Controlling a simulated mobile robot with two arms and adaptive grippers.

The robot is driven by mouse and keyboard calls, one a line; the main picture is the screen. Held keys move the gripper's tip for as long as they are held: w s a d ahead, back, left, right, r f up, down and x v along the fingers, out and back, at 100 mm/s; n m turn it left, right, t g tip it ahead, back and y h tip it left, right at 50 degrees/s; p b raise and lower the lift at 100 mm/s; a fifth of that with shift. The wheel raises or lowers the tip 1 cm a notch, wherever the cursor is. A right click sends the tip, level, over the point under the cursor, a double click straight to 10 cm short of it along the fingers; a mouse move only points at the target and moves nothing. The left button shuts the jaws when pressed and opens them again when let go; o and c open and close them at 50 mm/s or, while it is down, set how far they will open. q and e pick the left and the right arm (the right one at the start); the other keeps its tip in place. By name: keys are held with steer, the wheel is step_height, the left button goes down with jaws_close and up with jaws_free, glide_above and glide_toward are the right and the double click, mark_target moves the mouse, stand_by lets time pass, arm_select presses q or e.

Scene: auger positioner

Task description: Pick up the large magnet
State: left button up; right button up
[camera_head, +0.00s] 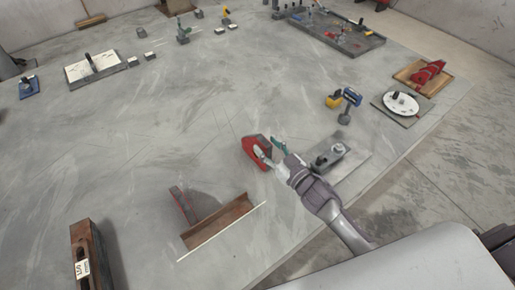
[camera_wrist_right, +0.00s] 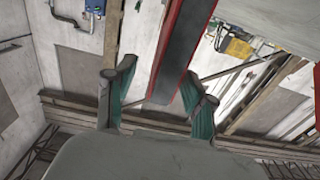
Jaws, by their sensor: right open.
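A red magnet with a grey edge (camera_head: 250,146) stands on the grey table near the middle of the head view. It looks like the large magnet. My right gripper (camera_head: 271,150) is open at its right side, with the fingertips close to it. In the right wrist view, a dark bar with red edges (camera_wrist_right: 179,50), likely the magnet, shows between the open fingers (camera_wrist_right: 152,85), nearer the right one. I cannot tell whether a finger touches it. My left gripper is not in view.
A rusty angle piece (camera_head: 222,222) lies in front, beside a red-edged grey plate (camera_head: 183,205). A rusty block (camera_head: 88,255) stands at the lower left. A metal plate (camera_head: 345,160) lies under my right arm, and a blue-and-yellow tool (camera_head: 351,97) stands behind. Table left of the magnet is clear.

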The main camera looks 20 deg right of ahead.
mark_target(256, 135)
steer(key=x, duration=0.4)
steer(key=shift+a+r+p, duration=0.15)
steer(key=shift+p, duration=0.25)
steer(key=shift+w+a, duration=0.15)
steer(key=shift+w, duration=0.2)
steer(key=shift+s, duration=0.1)
steer(key=c, duration=1)
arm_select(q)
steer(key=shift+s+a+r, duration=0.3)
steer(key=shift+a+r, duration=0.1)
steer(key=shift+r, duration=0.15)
arm_select(e)
jaws_close()
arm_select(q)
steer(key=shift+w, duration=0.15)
arm_select(e)
steer(key=shift+r, duration=0.1)
